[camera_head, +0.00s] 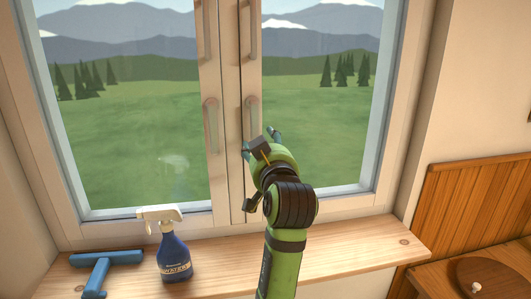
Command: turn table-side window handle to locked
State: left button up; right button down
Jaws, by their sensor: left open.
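The window has two sashes that meet at a middle post. The right sash, on the side of the wooden table, carries a long pale upright handle (253,112); a similar handle (211,125) is on the left sash. My left gripper (260,141) is open at the lower end of the right-sash handle, its blue-tipped fingers spread to either side. The gripper covers this end, so contact cannot be told. A small dark piece (252,202) shows below the gripper by the post; I cannot tell what it is. My right gripper is not in view.
More pale handles (203,30) show higher up. A wooden table (440,275) with a round dark object is at lower right.

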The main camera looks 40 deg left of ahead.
pick_arm(q)
jog(key=v, duration=0.3)
jog(key=shift+s+d, duration=0.25)
jog(key=shift+s, duration=0.05)
